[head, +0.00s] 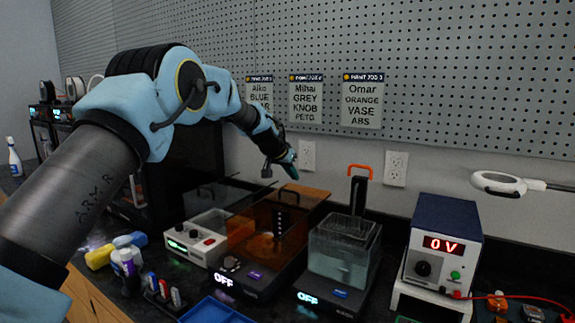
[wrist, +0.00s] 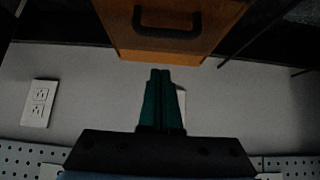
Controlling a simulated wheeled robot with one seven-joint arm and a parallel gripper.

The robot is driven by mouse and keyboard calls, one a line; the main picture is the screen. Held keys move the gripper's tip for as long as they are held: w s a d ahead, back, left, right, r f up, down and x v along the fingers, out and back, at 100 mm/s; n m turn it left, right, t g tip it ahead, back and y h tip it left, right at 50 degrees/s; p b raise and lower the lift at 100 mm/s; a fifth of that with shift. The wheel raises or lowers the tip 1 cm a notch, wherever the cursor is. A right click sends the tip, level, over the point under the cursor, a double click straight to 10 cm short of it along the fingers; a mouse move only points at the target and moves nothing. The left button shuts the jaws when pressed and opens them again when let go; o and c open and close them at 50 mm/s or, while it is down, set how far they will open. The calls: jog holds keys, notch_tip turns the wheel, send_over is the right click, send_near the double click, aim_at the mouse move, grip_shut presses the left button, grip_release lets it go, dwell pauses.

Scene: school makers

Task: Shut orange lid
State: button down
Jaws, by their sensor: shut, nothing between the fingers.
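My gripper (head: 293,173) is above the back of the lid, close to the wall. In the wrist view its green fingers (wrist: 160,75) are together and empty, pointing toward the lid edge with a small apparent gap.
A clear tank (head: 342,255) with an orange-handled black upright stands right of the machine. A white control box (head: 198,236) stands to its left. A blue-topped power supply (head: 440,245) is farther right. The pegboard wall (head: 430,70) is close behind.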

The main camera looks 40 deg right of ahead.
jog(key=p+x, duration=0.1)
jog(key=x, duration=0.2)
jog(key=shift+d, duration=0.1)
jog(key=shift+s+a+f+p, duration=0.15)
jog(key=shift+a+p, duration=0.05)
jog(key=shift+a, duration=0.4)
jog(key=shift+s+a+f+p, duration=0.1)
jog(key=shift+s+a+p, duration=0.05)
jog(key=shift+a, duration=0.45)
jog(key=shift+s+a+f+p, duration=0.15)
jog(key=shift+a+p, duration=0.05)
jog(key=shift+a, duration=0.4)
jog(key=shift+a+f, duration=0.1)
